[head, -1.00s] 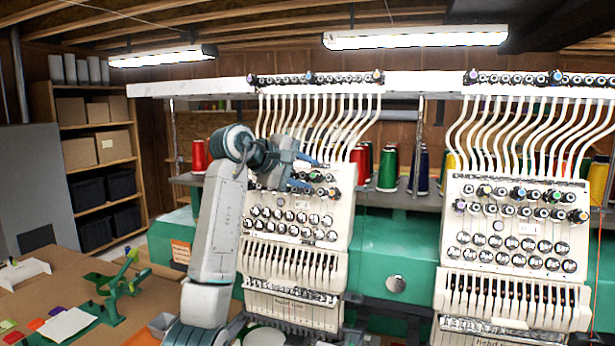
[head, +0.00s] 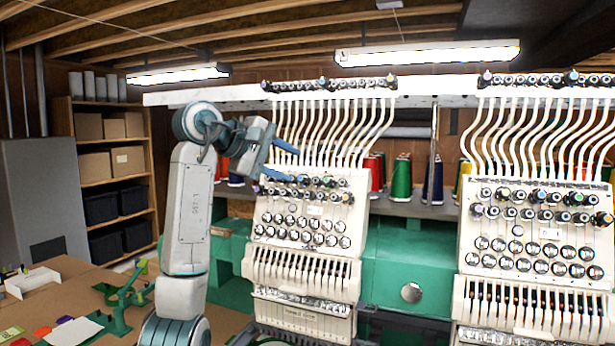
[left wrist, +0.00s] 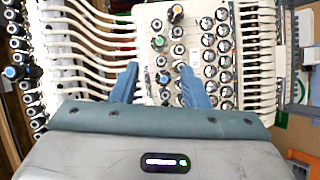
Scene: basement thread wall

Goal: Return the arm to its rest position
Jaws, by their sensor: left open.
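My left arm rises from the bottom of the head view, bent at the top. Its left gripper (head: 283,161) points right, in front of the upper part of the left embroidery head (head: 305,250), near its knobs and thread tubes. The blue fingers are apart with nothing between them. In the left wrist view the open fingers (left wrist: 160,85) frame the same head's knobs and round dials, seen turned sideways. I cannot tell whether a fingertip touches the machine. My right gripper does not show.
A second embroidery head (head: 530,240) stands at right. Thread cones (head: 402,179) stand on a shelf behind. A brown table (head: 70,285) with a green stand (head: 123,300) lies at lower left. Storage shelves (head: 110,165) stand at back left. Open air lies left of my arm.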

